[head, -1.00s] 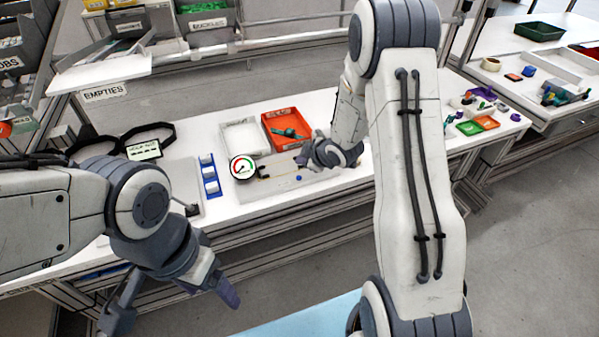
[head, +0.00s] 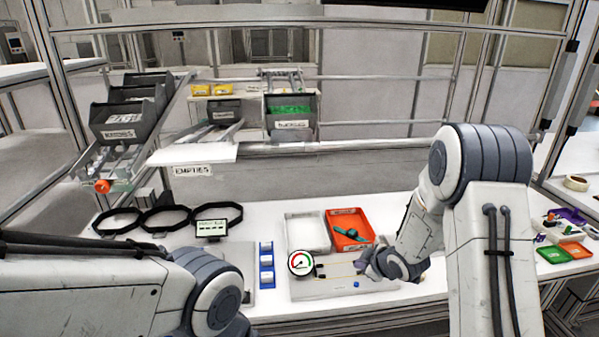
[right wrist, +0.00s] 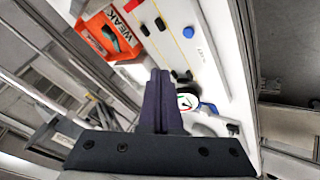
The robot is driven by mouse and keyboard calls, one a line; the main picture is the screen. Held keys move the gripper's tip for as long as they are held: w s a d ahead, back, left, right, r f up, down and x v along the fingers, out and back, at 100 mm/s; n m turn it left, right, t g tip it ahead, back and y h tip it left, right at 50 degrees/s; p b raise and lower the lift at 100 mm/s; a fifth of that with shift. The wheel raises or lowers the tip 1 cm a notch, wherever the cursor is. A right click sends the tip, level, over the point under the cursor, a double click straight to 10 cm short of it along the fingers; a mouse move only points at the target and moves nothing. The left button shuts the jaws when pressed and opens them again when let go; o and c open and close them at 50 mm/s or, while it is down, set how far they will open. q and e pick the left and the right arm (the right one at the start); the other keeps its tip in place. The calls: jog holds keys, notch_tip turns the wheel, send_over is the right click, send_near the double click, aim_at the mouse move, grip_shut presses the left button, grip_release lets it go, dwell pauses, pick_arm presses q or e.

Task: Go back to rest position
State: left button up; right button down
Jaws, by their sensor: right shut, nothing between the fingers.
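My right gripper (head: 366,264) is over the right part of the white test board (head: 330,290) on the bench. I cannot tell in the head view whether it touches the board. In the right wrist view its dark fingers (right wrist: 160,88) are shut together with nothing between them. A round gauge (head: 300,263) with a green and red dial stands at the board's left end. A small blue knob (head: 356,284) is on the board below the gripper. My left arm shows at lower left, but its gripper is out of view.
Behind the board are a white tray (head: 307,216) and an orange-red bin (head: 345,217) holding a dark green part. Black rings (head: 117,218), a small display (head: 211,228) and a blue holder (head: 267,282) are to the left. Labelled bins (head: 290,107) stand on the rack above.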

jog(key=s+a+r+m+g+h, duration=0.1)
jog(key=s+a+r+m+g, duration=0.15)
jog(key=s+a+r, duration=0.85)
jog(key=s+a+r+g, duration=0.1)
jog(key=s+a+g, duration=0.2)
jog(key=s, duration=0.9)
jog(key=s+a+r+m+g, duration=0.1)
jog(key=s+a+g, duration=0.2)
jog(key=s, duration=0.9)
jog(key=shift+a, duration=0.25)
jog(key=shift+s+r+m, duration=0.1)
jog(key=shift+m, duration=0.15)
